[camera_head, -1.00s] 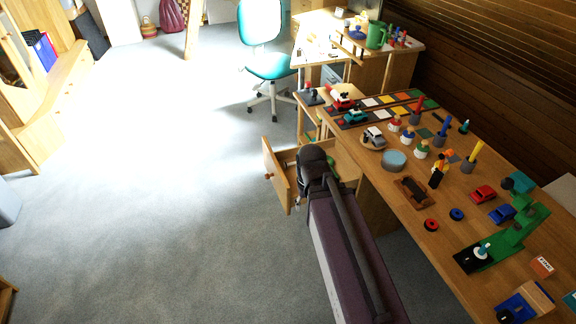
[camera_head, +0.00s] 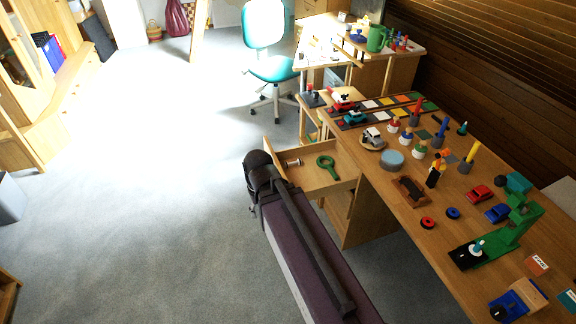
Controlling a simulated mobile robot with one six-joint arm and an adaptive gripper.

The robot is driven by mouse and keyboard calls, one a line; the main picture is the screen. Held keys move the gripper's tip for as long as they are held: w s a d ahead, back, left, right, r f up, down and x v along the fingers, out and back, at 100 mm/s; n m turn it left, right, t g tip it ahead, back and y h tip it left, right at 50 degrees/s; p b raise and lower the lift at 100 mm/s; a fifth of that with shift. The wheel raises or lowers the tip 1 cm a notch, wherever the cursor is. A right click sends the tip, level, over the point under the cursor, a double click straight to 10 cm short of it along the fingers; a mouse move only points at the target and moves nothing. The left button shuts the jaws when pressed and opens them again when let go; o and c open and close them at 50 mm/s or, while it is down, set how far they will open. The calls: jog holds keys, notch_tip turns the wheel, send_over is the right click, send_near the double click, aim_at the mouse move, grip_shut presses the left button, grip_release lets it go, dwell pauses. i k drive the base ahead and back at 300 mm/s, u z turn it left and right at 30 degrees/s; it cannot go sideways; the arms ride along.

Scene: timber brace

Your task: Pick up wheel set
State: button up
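An open wooden drawer (camera_head: 336,187) sticks out from under the long workbench. In it, near its front panel, lies a small pale axle-like piece with darker ends (camera_head: 293,162), which may be the wheel set; it is too small to be sure. A green ring-headed tool (camera_head: 327,167) lies to its right in the drawer. The dark end of my arm is just left of the drawer front, apart from the pale piece in the picture.
The workbench (camera_head: 395,222) is crowded with toys: a red ring (camera_head: 428,223), a blue ring (camera_head: 453,213), small cars, peg figures and a green stand (camera_head: 512,232). A teal chair (camera_head: 272,68) stands behind the drawer. The carpet at left is clear.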

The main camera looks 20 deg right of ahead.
aim_at(286, 164)
jog(key=z, duration=0.1)
jog(key=i, duration=0.8)
jog(key=z, duration=0.65)
